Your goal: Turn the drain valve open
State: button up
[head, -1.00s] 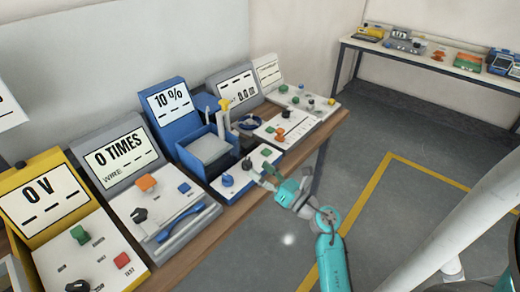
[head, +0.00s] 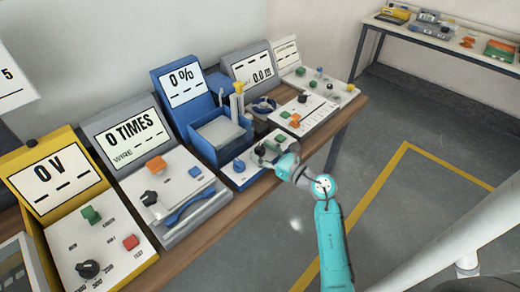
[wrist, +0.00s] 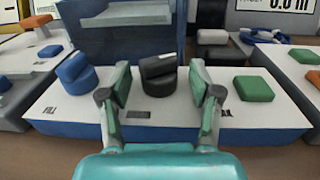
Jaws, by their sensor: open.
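The blue tank unit (head: 203,147) has a screen (head: 183,87) reading 0 %. Its white front panel carries a blue knob (head: 239,165), a black knob and a green button. In the wrist view the black knob (wrist: 158,76) stands between the two fingers of my gripper (wrist: 160,84), with a gap on each side. The blue knob (wrist: 76,73) is left of the fingers, the green button (wrist: 254,88) right. My gripper (head: 267,152) is open over the panel in the head view and largely hides the black knob there. The knob labels are too small to read.
A grey unit (head: 128,134) reading 0 TIMES and a yellow unit (head: 50,178) reading 0 V stand to the left on the wooden bench (head: 185,255). More panels with knobs (head: 302,118) stand to the right. The floor in front is clear.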

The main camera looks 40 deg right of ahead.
jog(key=shift+w+a, duration=0.1)
jog(key=shift+w, duration=0.6)
jog(key=c, duration=1.1)
jog(key=shift+o, duration=0.2)
jog(key=shift+a+m+h, duration=0.15)
jog(key=shift+m+h, duration=0.55)
jog(key=shift+h, duration=0.4)
jog(key=shift+m+h, duration=1.1)
jog(key=shift+h, duration=0.6)
jog(key=shift+g+h, duration=0.3)
jog(key=o, duration=1.1)
jog(key=shift+c, duration=0.2)
